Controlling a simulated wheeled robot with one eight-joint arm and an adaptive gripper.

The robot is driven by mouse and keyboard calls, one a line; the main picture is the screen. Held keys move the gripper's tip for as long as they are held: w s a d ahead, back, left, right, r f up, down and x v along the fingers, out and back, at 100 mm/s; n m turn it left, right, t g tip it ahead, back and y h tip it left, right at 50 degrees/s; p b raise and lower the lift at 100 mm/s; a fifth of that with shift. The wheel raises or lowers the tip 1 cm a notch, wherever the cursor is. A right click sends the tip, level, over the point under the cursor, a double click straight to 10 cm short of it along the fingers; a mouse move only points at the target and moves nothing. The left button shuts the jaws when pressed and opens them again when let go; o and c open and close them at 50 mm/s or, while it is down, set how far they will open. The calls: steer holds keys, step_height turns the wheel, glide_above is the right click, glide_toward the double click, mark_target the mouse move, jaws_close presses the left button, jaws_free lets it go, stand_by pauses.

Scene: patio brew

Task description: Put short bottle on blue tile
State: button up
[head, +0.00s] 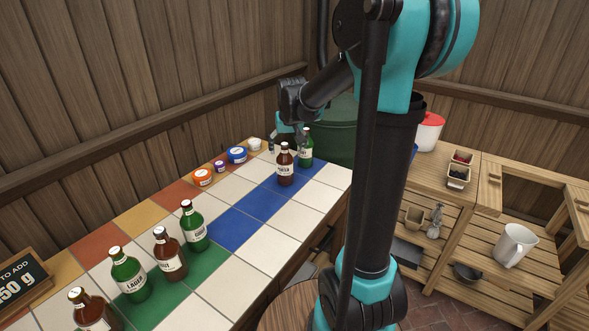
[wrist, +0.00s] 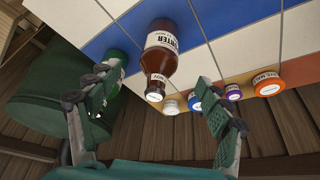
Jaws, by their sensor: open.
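My gripper (wrist: 160,80) is open, its fingers spread to either side of the neck of a brown porter bottle (wrist: 162,45) in the wrist view, with no visible grip. That porter bottle (head: 286,168) stands upright on the far part of the blue tile strip (head: 237,229) in the head view. A green bottle (head: 306,150) stands just right of it, partly hidden behind the left finger in the wrist view. Several other green and brown bottles, including a green one (head: 194,228), stand nearer on the left. I cannot tell which bottle is the short one.
Small jars, including an orange one (head: 202,177) and a blue one (head: 237,155), line the wall side of the counter. A green barrel (head: 350,125) stands beyond the counter's end. White tiles (head: 268,254) near the blue strip are clear. Wooden shelves (head: 520,250) stand at right.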

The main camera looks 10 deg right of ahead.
steer(key=s+d+f, duration=0.1)
steer(key=s+f, duration=0.3)
steer(key=s, duration=0.5)
steer(key=s+d+f, duration=0.1)
steer(key=s+f, duration=0.3)
steer(key=s, duration=0.5)
steer(key=s+d+f, duration=0.2)
steer(key=s+f, duration=0.2)
steer(key=s, duration=0.6)
